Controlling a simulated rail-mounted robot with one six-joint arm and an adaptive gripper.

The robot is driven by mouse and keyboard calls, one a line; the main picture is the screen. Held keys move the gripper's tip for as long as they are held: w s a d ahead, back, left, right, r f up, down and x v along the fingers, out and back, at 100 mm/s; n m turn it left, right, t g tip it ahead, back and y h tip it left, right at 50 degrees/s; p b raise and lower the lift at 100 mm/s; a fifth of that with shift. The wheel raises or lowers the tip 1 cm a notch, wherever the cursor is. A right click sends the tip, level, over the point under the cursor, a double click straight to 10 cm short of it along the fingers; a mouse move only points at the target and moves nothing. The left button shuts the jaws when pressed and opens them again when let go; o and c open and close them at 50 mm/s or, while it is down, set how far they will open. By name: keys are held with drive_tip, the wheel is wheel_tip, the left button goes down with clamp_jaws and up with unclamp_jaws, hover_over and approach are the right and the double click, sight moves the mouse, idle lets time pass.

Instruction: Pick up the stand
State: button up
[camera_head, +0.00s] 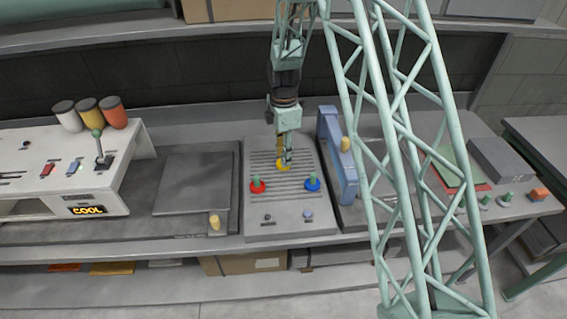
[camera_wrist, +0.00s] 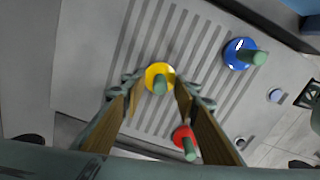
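Small stands, each a coloured disc with a green peg, are on a grey grooved plate (camera_head: 290,217). The yellow stand (camera_head: 281,166) is toward the back, the red stand (camera_head: 257,186) front left and the blue stand (camera_head: 312,185) front right. My gripper (camera_head: 285,152) points down over the yellow stand and partly hides it. In the wrist view, my open gripper (camera_wrist: 157,92) has its two fingers apart on either side of the yellow stand (camera_wrist: 160,70). Whether they touch it I cannot tell. The red stand (camera_wrist: 182,133) and blue stand (camera_wrist: 238,53) also show there.
A white machine (camera_head: 60,170) with coloured cups and a "COOL" display stands at left. A blue frame (camera_head: 329,139) rises close to the plate's right. Further right are a green-and-red board (camera_head: 452,166) and a grey box (camera_head: 500,159). A shelf edge runs above.

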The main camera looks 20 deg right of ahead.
clamp_jaws()
drive_tip(key=shift+r, duration=0.15)
drive_tip(key=shift+r, duration=1.55)
drive_tip(key=shift+s+r, duration=0.1)
drive_tip(key=shift+s, duration=0.1)
drive_tip(key=s+r, duration=0.1)
drive_tip(key=s, duration=1.4)
drive_tip(key=shift+s+d+r, duration=0.2)
drive_tip(key=shift+s+d, duration=0.15)
